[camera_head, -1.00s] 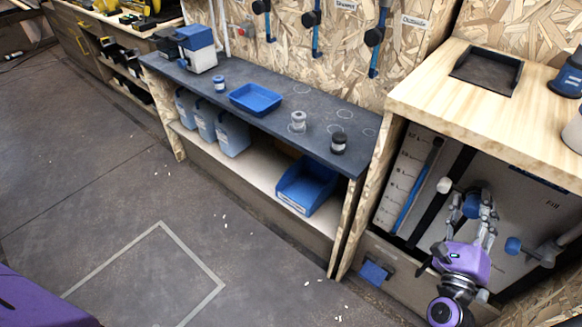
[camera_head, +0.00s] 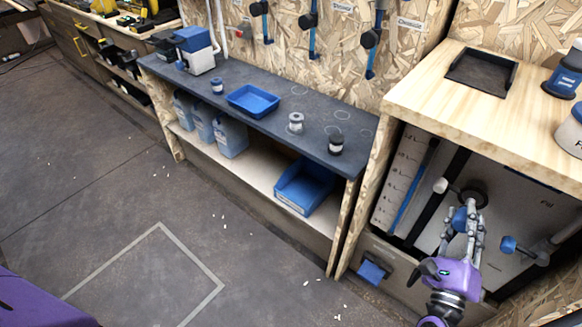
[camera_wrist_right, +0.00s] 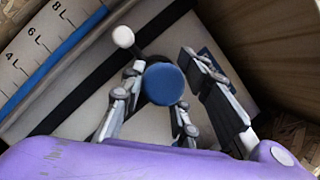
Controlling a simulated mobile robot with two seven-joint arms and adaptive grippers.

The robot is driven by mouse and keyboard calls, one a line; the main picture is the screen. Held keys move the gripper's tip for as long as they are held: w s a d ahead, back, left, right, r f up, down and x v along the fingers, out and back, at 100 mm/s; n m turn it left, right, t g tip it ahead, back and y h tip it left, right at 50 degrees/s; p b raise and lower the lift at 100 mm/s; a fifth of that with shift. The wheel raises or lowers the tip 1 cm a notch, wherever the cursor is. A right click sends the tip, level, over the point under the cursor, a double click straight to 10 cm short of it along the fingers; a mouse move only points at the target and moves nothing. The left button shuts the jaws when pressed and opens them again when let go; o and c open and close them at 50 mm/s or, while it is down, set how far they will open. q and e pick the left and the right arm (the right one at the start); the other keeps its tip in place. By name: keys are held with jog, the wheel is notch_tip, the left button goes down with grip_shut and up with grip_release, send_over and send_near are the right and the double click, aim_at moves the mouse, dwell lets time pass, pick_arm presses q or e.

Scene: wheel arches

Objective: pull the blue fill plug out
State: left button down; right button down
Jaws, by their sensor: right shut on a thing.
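The blue fill plug (camera_head: 459,219) is between the fingers of my right gripper (camera_head: 463,222), which is shut on it. The plug is in front of the pale tank panel, below and left of a dark round ring (camera_head: 479,193) that looks like the fill opening. The plug appears apart from the ring. In the right wrist view the plug's round blue face (camera_wrist_right: 164,84) shows between the fingers (camera_wrist_right: 160,110). The fingers hide part of the plug in the head view. My left gripper is not in view.
A white knob (camera_head: 440,185) is left of the ring. Another blue knob (camera_head: 509,244) on a grey pipe is to the right. The wooden counter (camera_head: 425,95) overhangs the tank bay. A blue level tube (camera_head: 414,190) is at left. Open floor is left of the bench.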

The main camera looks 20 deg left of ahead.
jog(key=shift+s+a+f, duration=0.15)
jog(key=shift+a+f, duration=0.15)
jog(key=shift+f, duration=0.05)
jog(key=c, duration=1.8)
grip_release()
jog(key=o, duration=0.3)
jog(key=shift+s, duration=0.1)
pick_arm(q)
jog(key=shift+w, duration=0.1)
pick_arm(e)
jog(key=shift+o, duration=0.3)
jog(key=shift+r, duration=0.15)
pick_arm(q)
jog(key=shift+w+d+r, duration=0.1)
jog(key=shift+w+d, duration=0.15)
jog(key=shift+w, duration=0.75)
pick_arm(e)
jog(key=v, duration=1.2)
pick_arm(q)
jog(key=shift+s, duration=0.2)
pick_arm(e)
jog(key=shift+r, duration=0.1)
